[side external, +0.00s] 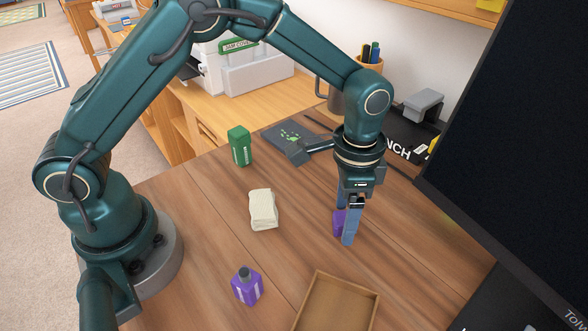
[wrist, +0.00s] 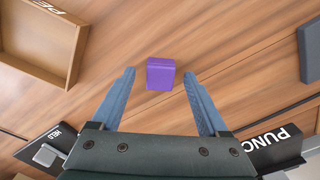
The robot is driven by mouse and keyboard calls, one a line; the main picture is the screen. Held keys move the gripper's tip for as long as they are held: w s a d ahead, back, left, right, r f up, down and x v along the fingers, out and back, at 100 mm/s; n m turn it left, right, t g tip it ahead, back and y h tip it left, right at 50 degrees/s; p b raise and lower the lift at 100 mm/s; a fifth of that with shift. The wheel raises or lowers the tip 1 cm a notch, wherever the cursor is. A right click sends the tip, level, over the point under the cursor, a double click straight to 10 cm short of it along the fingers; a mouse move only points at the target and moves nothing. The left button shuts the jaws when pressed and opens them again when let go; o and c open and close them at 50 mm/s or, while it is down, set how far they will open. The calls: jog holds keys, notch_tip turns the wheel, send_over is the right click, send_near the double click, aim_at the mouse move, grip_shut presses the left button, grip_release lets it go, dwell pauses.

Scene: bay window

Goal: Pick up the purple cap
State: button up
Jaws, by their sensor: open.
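The purple cap (wrist: 160,76), a small block-like piece, lies on the wooden table. In the wrist view it sits between the tips of my gripper (wrist: 158,73), with a gap on each side. In the side view my gripper (side external: 346,226) points down over the cap (side external: 338,222), and the near blue finger hides part of it. The jaws are open and hold nothing. Whether the fingertips reach down to the cap's height is hard to tell.
A wooden tray (side external: 375,308) lies in front, near the gripper. A dark monitor (side external: 525,130) is close on the right. A black PUNCH box (wrist: 275,150) is behind.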

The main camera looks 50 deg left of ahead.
jog(key=shift+f, duration=0.4)
grip_shut()
jog(key=shift+r, duration=0.15)
